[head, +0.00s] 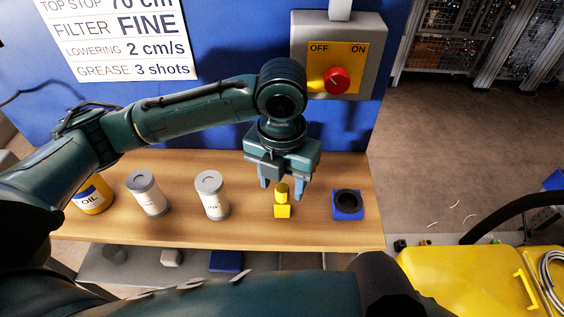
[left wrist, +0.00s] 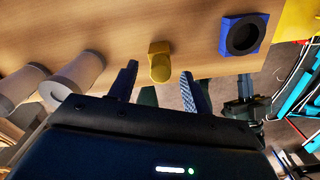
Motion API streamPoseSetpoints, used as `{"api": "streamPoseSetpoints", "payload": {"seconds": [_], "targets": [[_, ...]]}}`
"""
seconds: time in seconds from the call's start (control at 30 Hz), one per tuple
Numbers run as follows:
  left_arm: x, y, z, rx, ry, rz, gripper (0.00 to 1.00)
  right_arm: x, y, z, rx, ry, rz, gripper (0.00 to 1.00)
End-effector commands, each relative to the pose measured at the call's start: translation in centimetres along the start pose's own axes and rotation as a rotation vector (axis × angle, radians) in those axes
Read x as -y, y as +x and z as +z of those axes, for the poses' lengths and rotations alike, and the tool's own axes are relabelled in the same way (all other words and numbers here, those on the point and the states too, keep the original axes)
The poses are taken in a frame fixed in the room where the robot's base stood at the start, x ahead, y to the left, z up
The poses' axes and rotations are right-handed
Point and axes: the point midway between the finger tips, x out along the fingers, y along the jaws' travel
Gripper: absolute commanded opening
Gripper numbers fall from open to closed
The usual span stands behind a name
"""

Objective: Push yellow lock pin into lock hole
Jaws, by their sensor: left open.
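The yellow lock pin (head: 282,197) stands on the wooden shelf, with a round knob on top of a square block. My left gripper (head: 283,190) is above and around it, fingers pointing down, open. In the left wrist view the pin (left wrist: 160,62) lies between the two spread fingers (left wrist: 158,85), with a gap on each side. To the right of the pin is a blue square block (head: 347,205) with a dark round hole; it also shows in the left wrist view (left wrist: 242,35). Whether this is the lock hole I cannot tell.
Two white canisters (head: 148,194) (head: 212,196) and a yellow oil can (head: 92,194) stand left on the shelf (head: 245,226). A switch box (head: 336,62) with a red knob hangs on the blue wall above. A yellow case (head: 462,283) is at lower right.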

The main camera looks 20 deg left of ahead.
Motion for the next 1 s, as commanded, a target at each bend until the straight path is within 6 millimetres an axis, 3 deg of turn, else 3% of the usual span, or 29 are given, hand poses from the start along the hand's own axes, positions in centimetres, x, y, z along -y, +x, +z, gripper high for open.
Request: {"api": "streamPoseSetpoints", "payload": {"seconds": [0.2, 0.53, 1.0], "targets": [[0.0, 1.9, 0.0, -0.001, 0.0, 0.0, 0.49, 0.0, 0.1, 0.0, -0.005, 0.01, 0.001, 0.0], [0.0, 2.1, 0.0, 0.0, -0.001, 0.001, 0.48, 0.0, 0.1, -0.1, -0.006, 0.012, 0.001, 0.0], [0.0, 2.1, 0.0, 0.001, -0.001, 0.001, 0.1, 0.1, 0.1, -0.1, -0.006, 0.012, 0.0, 0.0]]}}
